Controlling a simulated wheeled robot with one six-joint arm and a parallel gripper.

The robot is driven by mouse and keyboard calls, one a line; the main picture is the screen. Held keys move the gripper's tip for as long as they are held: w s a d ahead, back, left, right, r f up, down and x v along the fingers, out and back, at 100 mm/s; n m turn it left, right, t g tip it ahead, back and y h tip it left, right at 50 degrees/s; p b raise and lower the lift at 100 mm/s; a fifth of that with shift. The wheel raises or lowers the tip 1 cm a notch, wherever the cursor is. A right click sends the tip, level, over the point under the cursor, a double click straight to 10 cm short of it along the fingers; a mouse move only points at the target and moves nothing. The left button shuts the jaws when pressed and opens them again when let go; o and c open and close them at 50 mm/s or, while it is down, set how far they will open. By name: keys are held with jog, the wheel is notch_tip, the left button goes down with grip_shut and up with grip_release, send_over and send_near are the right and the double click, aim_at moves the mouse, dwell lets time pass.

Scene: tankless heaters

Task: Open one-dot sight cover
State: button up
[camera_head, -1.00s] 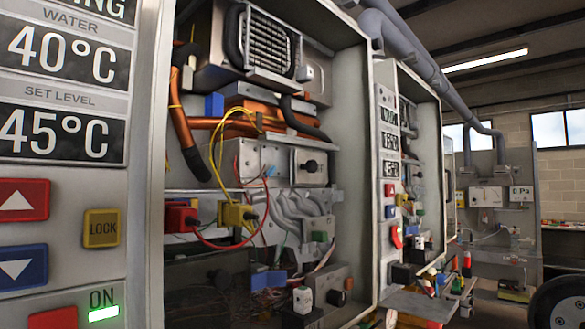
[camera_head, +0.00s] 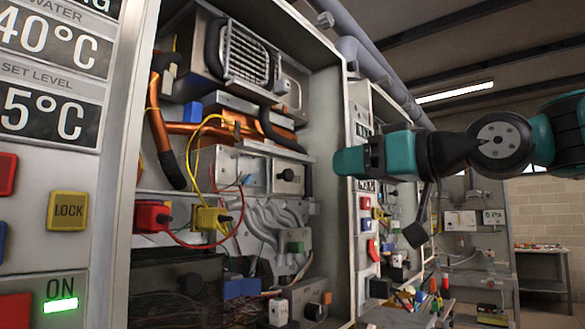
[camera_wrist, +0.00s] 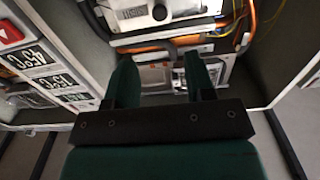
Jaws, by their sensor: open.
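My gripper (camera_wrist: 162,74) is open in the wrist view. Its two green fingers are apart, with nothing held between them. It faces the inside of an open heater cabinet, where metal panels (camera_wrist: 155,77) show between and beyond the fingers. In the head view my teal and black arm reaches in from the right, in front of the cabinet's right edge. A silver box (camera_head: 268,174) with a black knob sits inside the near cabinet. I cannot make out a one-dot mark or pick out the sight cover in either view.
The near cabinet's front panel has a yellow LOCK button (camera_head: 68,211) and a lit green ON light (camera_head: 61,305). Yellow and red wires, a red plug (camera_head: 151,217) and copper pipes crowd its inside. A second heater and a table (camera_head: 541,262) stand farther back.

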aim_at(291, 174)
jog(key=p+x, duration=0.4)
jog(key=x, duration=0.6)
jog(key=shift+w+a, duration=0.2)
jog(key=shift+a, duration=0.1)
jog(key=shift+x, duration=0.8)
jog(key=shift+f, duration=0.1)
jog(key=shift+c, duration=0.2)
grip_shut()
